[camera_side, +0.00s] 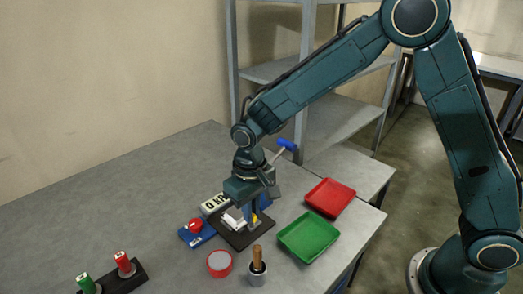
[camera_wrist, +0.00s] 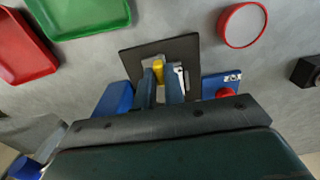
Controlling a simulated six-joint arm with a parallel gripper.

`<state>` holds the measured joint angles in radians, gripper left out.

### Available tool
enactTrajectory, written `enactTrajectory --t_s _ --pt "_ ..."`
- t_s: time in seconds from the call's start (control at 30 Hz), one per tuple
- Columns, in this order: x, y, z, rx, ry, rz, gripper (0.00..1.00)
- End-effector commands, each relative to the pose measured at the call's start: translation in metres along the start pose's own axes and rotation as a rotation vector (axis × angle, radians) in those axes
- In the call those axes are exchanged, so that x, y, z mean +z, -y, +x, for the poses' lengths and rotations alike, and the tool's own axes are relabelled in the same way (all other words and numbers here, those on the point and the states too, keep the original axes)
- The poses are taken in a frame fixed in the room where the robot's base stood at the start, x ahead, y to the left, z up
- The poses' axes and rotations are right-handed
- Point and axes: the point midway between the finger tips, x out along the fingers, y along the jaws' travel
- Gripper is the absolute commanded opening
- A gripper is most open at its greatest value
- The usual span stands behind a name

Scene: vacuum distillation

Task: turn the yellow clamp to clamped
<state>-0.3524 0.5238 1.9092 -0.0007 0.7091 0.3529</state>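The yellow clamp (camera_side: 254,219) stands on a black base plate (camera_side: 236,239) beside a white part (camera_side: 233,218). In the wrist view the yellow clamp (camera_wrist: 158,71) shows at the tips of my fingers, in the narrow gap between them. My gripper (camera_wrist: 160,80) points down over the plate, one finger on each side of the clamp. The fingers are apart by about the clamp's width, and whether they press on it cannot be told. The fingers hide the clamp's lower part. In the side view my gripper (camera_side: 252,207) is low over the plate.
A blue box with a red button (camera_side: 195,226) sits left of the plate. A red round container (camera_side: 219,263) and a grey cup with a brown-handled tool (camera_side: 257,270) stand in front. Green (camera_side: 308,236) and red (camera_side: 330,197) trays lie right.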

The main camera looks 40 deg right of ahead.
Motion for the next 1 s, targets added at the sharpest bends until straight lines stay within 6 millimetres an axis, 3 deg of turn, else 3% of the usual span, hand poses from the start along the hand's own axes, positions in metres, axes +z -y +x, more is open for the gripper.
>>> enactTrajectory --t_s 0.57,1.0 --pt "-0.0005 0.0000 -0.0006 0.000 -0.001 -0.097 0.00" --pt "-0.0009 0.0001 -0.0009 0.000 -0.002 -0.442 0.00"
